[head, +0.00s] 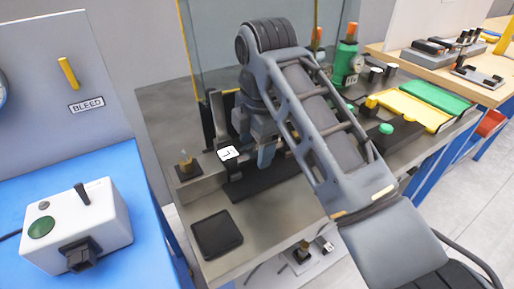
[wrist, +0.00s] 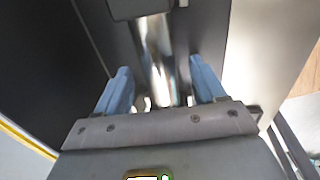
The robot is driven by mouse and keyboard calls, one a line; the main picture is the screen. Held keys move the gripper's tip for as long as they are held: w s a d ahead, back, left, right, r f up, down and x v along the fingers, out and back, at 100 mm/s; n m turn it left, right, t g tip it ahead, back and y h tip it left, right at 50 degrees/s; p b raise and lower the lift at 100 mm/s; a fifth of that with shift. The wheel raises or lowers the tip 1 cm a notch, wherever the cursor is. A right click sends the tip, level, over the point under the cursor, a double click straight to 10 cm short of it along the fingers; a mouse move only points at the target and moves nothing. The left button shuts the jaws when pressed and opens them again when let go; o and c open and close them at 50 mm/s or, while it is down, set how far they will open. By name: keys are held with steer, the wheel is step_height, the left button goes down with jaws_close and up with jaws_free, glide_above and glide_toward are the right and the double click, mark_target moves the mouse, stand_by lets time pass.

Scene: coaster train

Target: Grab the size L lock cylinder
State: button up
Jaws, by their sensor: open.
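A shiny silver cylinder (wrist: 152,45) stands out from a dark block in the wrist view. My gripper (wrist: 160,72) is open, with one blue finger on each side of the cylinder and a visible gap on both sides. In the head view my gripper (head: 262,152) is at the dark fixture on the bench, and my arm hides most of that spot. A white tag (head: 229,153) that seems to read L, turned sideways, sits just left of the gripper. I cannot tell the cylinder itself in the head view.
A small brass piece on a black base (head: 186,165) stands left of the fixture. A black square pad (head: 217,235) lies at the bench's front. A white button box (head: 78,225) is at left.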

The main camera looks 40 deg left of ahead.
steer(key=shift+f, duration=0.45)
jaws_close()
stand_by(0.4)
stand_by(0.6)
steer(key=shift+r, duration=0.2)
